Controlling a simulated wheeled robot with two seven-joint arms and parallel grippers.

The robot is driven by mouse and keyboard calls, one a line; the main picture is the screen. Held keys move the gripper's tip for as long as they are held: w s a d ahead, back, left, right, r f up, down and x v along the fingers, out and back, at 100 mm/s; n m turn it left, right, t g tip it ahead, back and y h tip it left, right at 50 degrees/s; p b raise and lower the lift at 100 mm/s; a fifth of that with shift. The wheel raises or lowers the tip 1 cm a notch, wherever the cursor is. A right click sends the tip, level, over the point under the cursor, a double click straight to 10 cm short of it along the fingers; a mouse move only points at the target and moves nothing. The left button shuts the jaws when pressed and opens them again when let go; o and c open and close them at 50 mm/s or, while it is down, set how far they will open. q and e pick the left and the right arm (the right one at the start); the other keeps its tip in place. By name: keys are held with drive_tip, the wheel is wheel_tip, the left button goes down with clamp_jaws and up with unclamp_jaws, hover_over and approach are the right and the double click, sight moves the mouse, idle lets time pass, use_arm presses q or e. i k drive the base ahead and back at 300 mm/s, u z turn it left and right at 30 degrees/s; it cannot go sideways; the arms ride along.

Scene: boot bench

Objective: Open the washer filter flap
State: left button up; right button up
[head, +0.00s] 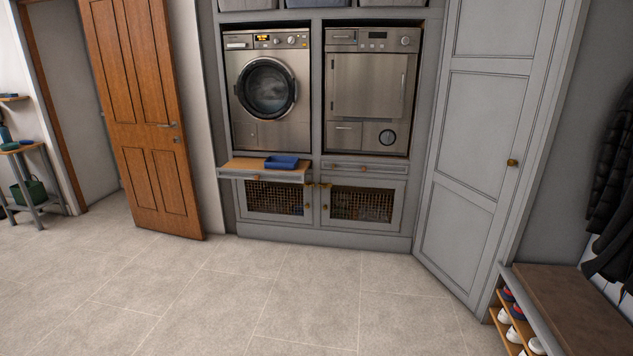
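The steel front-loading washer (295,128) stands in the left bay of the grey cabinet, with its round dark glass door (267,88) shut. A faint panel outline at its lower left looks like the filter flap (243,134). The flap appears flush and shut, but it is small in this view. Neither of my grippers is in the head view.
Below the washer a wooden pull-out shelf (240,165) sticks out with a blue tray (282,162) on it. A second steel machine (368,85) stands to the right. The tiled floor (290,290) in front is clear. A wooden door (145,110) stands ajar at left; a bench (580,310) is at right.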

sight(247, 133)
drive_tip(key=u, duration=0.1)
drive_tip(key=i, duration=2.35)
drive_tip(key=u, duration=0.25)
drive_tip(key=i, duration=2.6)
drive_tip(key=u, duration=0.1)
